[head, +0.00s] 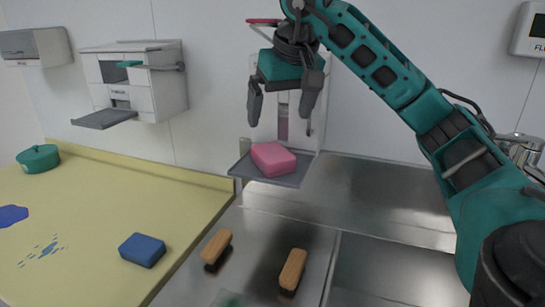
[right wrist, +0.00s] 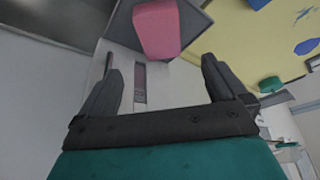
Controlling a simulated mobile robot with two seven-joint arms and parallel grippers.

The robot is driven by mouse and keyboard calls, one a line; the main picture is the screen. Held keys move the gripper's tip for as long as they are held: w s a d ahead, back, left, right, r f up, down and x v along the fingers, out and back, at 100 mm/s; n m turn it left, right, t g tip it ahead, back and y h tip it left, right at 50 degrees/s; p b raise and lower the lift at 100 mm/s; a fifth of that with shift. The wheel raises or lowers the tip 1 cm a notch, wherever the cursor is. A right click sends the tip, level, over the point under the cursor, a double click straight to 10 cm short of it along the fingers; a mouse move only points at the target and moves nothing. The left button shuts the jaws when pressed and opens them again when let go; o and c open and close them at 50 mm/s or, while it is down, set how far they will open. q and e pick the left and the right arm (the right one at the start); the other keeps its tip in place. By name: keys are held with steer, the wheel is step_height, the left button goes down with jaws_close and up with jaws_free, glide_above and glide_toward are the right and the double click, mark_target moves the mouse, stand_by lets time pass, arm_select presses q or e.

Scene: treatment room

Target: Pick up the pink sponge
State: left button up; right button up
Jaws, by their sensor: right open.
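The pink sponge (head: 272,159) lies on a small dark grey tray (head: 298,178) that juts out from a wall dispenser. My right gripper (head: 283,118) hangs above the sponge with its fingers pointing down, open and empty, apart from it. In the right wrist view the sponge (right wrist: 157,28) shows at the top, beyond and between the open fingertips (right wrist: 160,75). My left gripper is not in view.
A steel counter with sunken basins (head: 390,270) lies below, with two wooden-backed brushes (head: 217,246) (head: 293,269). A white dispenser (head: 140,75) with a tray is on the wall.

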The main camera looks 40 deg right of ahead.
mark_target(271, 149)
steer(key=x, duration=0.3)
steer(key=shift+f, duration=0.35)
steer(key=shift+x, duration=3.55)
steer(key=shift+r, duration=0.1)
steer(key=shift+c, duration=0.5)
steer(key=c, duration=1)
steer(key=shift+c, duration=0.2)
steer(key=shift+r, duration=0.1)
